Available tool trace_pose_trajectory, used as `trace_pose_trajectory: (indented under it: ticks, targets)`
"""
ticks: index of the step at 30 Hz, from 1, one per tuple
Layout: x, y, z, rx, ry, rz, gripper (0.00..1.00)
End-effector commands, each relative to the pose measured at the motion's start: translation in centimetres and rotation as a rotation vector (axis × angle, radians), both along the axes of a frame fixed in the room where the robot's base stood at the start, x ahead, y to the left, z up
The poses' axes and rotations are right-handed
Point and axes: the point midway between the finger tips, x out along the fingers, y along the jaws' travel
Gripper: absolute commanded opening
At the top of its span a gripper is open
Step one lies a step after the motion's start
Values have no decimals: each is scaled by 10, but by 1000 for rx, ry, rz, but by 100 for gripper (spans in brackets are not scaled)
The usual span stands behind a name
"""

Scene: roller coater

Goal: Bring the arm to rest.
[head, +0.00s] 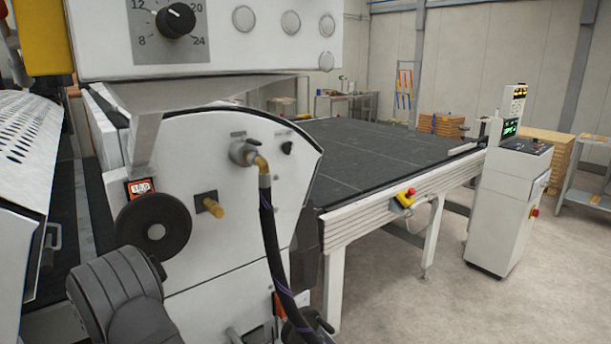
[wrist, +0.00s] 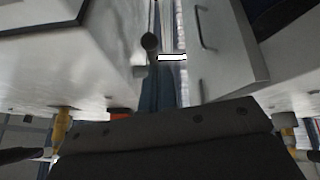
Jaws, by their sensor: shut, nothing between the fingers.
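My arm's dark grey rounded links (head: 115,290) show at the lower left of the head view, in front of the white roller coater (head: 215,255) and just below its black handwheel (head: 153,228). My gripper is out of sight in the head view. In the wrist view, the dark bolted block of my gripper (wrist: 165,135) fills the bottom middle. It is shut, with nothing held. Its fingertips are hard to make out. Pale machine panels (wrist: 60,60) lie beyond it.
A black hose (head: 270,235) hangs from the coater's elbow fitting, right of my arm. A dark conveyor table (head: 370,150) runs to the right. A white control console (head: 505,200) stands at its far end. The floor (head: 430,305) at the front right is open.

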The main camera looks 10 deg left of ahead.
Motion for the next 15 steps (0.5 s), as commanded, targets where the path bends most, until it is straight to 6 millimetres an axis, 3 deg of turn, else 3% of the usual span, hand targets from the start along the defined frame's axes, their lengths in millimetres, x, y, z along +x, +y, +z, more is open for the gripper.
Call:
trace_pose_trajectory:
  ticks: [3,15]
  targets:
    - [-10,-6,-21,-1,-1,0,0]
    - [-18,-9,-86,-1,-2,1,0]
